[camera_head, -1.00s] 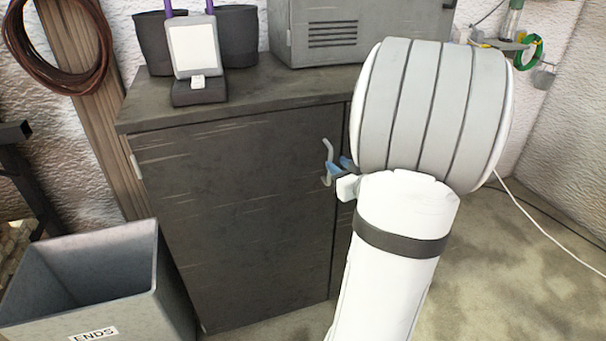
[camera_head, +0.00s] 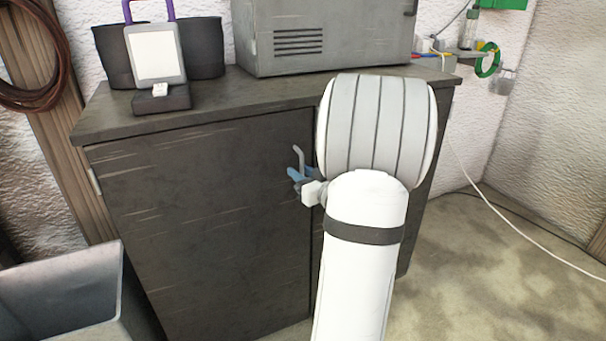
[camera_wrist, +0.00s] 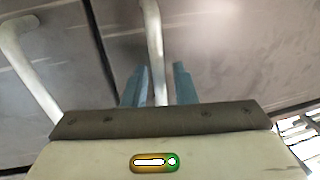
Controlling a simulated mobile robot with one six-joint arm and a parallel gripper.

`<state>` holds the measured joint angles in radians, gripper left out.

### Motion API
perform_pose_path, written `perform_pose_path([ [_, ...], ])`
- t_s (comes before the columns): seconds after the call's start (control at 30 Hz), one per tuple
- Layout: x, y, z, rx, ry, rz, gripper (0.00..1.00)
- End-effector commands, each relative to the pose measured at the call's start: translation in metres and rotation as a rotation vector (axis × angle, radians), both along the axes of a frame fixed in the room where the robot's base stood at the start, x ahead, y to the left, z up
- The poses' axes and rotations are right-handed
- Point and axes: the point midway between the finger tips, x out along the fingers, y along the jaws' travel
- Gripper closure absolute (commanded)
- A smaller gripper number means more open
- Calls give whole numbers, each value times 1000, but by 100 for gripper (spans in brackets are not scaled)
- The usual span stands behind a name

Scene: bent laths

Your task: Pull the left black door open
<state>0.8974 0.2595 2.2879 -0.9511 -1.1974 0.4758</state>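The left black door (camera_head: 200,230) is the dark front panel of the cabinet and looks shut, flush with the frame. Its pale bar handle (camera_head: 299,156) stands near the door's right edge. My gripper (camera_head: 298,176), with blue fingers, is at this handle, partly hidden behind my wrist. In the wrist view the handle (camera_wrist: 153,40) runs between the two fingers of my gripper (camera_wrist: 160,84), with a narrow gap on each side. The fingers look open around it. A second handle (camera_wrist: 32,75) shows across the dark seam between the doors. My arm hides most of the right door.
A grey metal box (camera_head: 330,40), a tablet-like device on a stand (camera_head: 155,55) and dark pots (camera_head: 205,48) stand on the cabinet top (camera_head: 215,108). A grey bin (camera_head: 60,290) stands at the lower left, close to the left door.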

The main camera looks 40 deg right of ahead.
Motion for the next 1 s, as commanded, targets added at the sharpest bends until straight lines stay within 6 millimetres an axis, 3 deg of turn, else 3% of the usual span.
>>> perform_pose_path([
  [0.17, 0, 0, 0, 0, 0, -1, 75],
  [0.47, -1, -1, 0, 0, 0, -1, 100],
  [1.0, 0, 0, 0, -1, 1, -5, 100],
])
